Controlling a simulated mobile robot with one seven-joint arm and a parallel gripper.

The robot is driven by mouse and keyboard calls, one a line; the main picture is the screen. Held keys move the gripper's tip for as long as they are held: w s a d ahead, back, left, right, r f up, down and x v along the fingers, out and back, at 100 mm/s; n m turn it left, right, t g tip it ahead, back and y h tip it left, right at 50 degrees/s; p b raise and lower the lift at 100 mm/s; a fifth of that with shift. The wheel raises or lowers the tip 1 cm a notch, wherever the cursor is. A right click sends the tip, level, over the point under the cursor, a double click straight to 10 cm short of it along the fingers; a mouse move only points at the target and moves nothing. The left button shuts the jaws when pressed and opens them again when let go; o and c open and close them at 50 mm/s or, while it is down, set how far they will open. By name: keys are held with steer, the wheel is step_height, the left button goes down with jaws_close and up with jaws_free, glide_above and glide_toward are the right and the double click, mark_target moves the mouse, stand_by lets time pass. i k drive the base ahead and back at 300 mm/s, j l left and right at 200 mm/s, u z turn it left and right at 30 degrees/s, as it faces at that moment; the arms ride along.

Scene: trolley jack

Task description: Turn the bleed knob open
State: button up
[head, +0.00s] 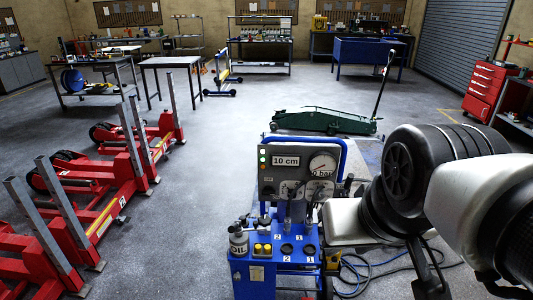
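A blue hydraulic cart (253,277) stands at the lower middle, with a grey control panel (298,168) on top. The panel has a "10 cm" display (286,160), a round dial gauge (321,165) with a partly readable "bar" label, and small knobs or valves (292,190) along its lower part. I cannot tell which of these is the bleed knob. A dark fitting (348,184) sticks out at the panel's right side. My white and black arm fills the right side, right of the cart. My gripper cannot be made out.
A green trolley jack (325,120) with a raised handle lies behind the cart. Red lifting units (85,205) with steel posts stand at left. Dark hoses (365,272) lie on the floor right of the cart. Floor (190,215) between cart and red units is clear.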

mark_target(238, 275)
steer(key=k+l+u, duration=0.25)
steer(key=k+l, duration=0.4)
steer(key=k+l+z, duration=0.15)
steer(key=i+j+z, duration=0.15)
steer(key=j+z, duration=0.3)
steer(key=i+j+z, duration=0.1)
steer(key=j+z, duration=0.2)
steer(key=z, duration=0.15)
steer(key=i+j+z, duration=0.15)
steer(key=j, duration=0.4)
steer(key=j+z, duration=0.15)
steer(key=j, duration=0.45)
steer(key=i+j, duration=0.1)
steer(key=j, duration=1.4)
steer(key=i+j, duration=0.15)
steer(key=j, duration=0.6)
steer(key=k+j, duration=0.1)
steer(key=k, duration=0.2)
steer(key=k+j, duration=0.1)
steer(key=k, duration=0.2)
steer(key=j+z, duration=0.05)
